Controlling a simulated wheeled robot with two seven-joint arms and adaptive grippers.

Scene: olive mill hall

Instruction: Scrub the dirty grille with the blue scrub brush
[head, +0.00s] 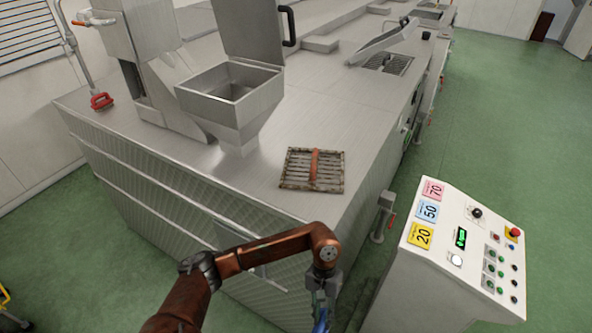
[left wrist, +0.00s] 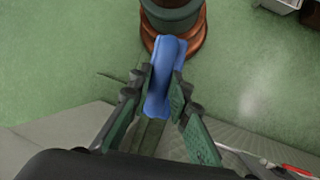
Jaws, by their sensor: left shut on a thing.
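The dirty grille (head: 298,171) lies flat on the steel machine top, right of the hopper in the head view. Its bars look brown and stained, and a reddish-brown strip crosses it. My left gripper (head: 323,296) is low in front of the machine, below the grille in the picture and apart from it. It is shut on the blue scrub brush (head: 321,321), which shows only in part at the bottom of the head view. The left wrist view shows the blue brush (left wrist: 164,72) between the two fingers. My right gripper is not in view.
A steel hopper (head: 235,105) with a raised lid stands left of the grille. A control panel (head: 468,235) with several buttons stands to the right. A red handle (head: 101,101) is at the far left. The steel top around the grille (head: 345,120) is clear.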

